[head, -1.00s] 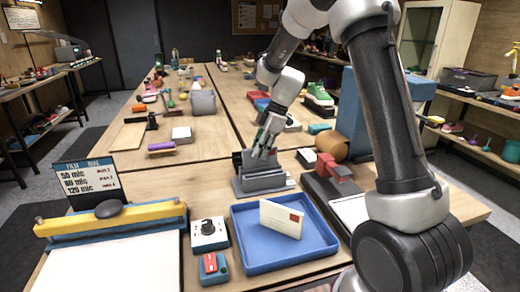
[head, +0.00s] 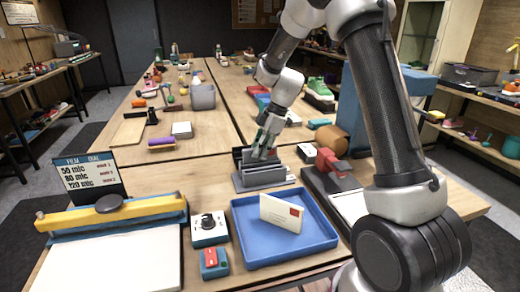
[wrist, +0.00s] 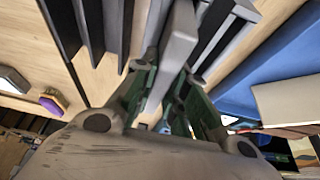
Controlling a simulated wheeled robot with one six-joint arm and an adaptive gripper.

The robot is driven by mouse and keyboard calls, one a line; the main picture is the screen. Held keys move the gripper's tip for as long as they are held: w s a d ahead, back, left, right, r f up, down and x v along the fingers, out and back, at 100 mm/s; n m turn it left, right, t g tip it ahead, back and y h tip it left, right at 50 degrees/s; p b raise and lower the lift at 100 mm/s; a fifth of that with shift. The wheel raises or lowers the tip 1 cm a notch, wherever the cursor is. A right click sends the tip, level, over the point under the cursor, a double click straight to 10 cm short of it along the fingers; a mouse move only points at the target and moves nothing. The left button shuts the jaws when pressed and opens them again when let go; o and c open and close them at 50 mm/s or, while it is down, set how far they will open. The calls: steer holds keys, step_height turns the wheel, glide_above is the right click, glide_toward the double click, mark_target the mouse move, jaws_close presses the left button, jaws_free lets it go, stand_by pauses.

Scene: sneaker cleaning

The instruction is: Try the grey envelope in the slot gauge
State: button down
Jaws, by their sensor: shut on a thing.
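The slot gauge (head: 262,179) is a grey block with upright plates and slots, at the middle of the near table behind the blue tray. My gripper (head: 264,152) points down at the gauge. In the wrist view my gripper (wrist: 172,98) has its green-padded fingers on either side of a thin light-grey piece, seen edge-on, which looks like the grey envelope (wrist: 177,55). Its edge runs in line with the gauge's plates and dark slots (wrist: 222,38). How deep it sits in a slot, or whether it is inside one, I cannot tell.
A blue tray (head: 241,256) holds a cream envelope (head: 281,213) with a red stamp. A dial box (head: 209,230) and a red-and-teal device (head: 214,262) stand left of it. A red-and-dark device (head: 332,164) is right of the gauge. Bare wood lies left of the gauge.

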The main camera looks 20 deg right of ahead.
steer(key=shift+f, duration=0.4)
steer(key=c, duration=1.3)
jaws_free()
steer(key=shift+c, duration=0.2)
